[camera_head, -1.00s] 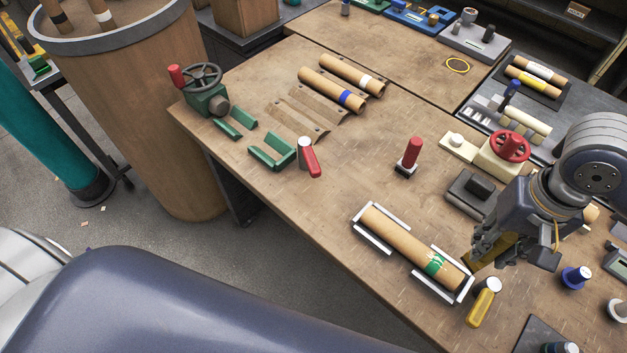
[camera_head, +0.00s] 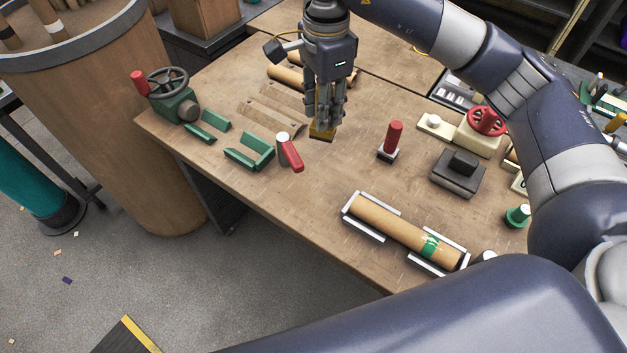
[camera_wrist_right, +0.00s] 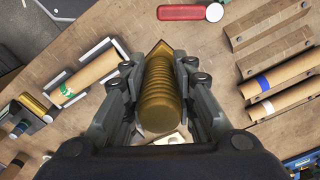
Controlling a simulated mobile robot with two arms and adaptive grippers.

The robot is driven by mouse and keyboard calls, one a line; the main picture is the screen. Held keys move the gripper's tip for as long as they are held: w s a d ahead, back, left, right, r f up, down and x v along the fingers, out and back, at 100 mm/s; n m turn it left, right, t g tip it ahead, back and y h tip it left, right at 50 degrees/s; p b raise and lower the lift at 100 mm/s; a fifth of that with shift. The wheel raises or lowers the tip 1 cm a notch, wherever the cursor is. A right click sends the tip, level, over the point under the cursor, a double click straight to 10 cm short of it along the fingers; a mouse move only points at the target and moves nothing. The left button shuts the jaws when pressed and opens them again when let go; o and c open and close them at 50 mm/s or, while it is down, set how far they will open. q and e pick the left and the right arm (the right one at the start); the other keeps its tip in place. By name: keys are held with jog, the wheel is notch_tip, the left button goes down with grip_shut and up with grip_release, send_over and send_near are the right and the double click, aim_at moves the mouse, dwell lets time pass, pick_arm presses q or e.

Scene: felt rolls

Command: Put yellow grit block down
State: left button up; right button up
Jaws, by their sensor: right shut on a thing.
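My right gripper (camera_head: 323,115) points down over the middle of the workbench, between the rolls at the back and the red upright handle. It is shut on the yellow grit block (camera_head: 323,133), whose lower end shows below the fingers. In the right wrist view the ribbed yellow grit block (camera_wrist_right: 172,95) sits between both fingers of the right gripper (camera_wrist_right: 165,85). The head view does not clearly show whether the block touches the bench top (camera_head: 300,185). My left gripper is not in view.
Green cradles (camera_head: 250,155) and a red-handled tool (camera_head: 290,152) lie left of the block. A red upright handle (camera_head: 394,137) stands to its right. A brown roll with a green band (camera_head: 390,220) rests in white cradles in front. Wooden cradles (camera_head: 272,115) lie behind left. Bench between is clear.

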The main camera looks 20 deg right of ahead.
jog(key=m, duration=0.1)
jog(key=w+r+m, duration=0.1)
jog(key=shift+w+a+m, duration=0.15)
jog(key=shift+a+m, duration=0.15)
jog(key=shift+a, duration=0.05)
jog(key=shift+w+a+m, duration=0.1)
jog(key=shift+w+m, duration=0.05)
jog(key=shift+m, duration=0.15)
jog(key=shift+f, duration=0.3)
notch_tip(320, 180, down, 17)
jog(key=shift+f+p, duration=0.1)
jog(key=shift+p, duration=1.05)
jog(key=o, duration=0.6)
jog(key=shift+f, duration=0.15)
jog(key=o, duration=0.5)
jog(key=shift+c, duration=0.2)
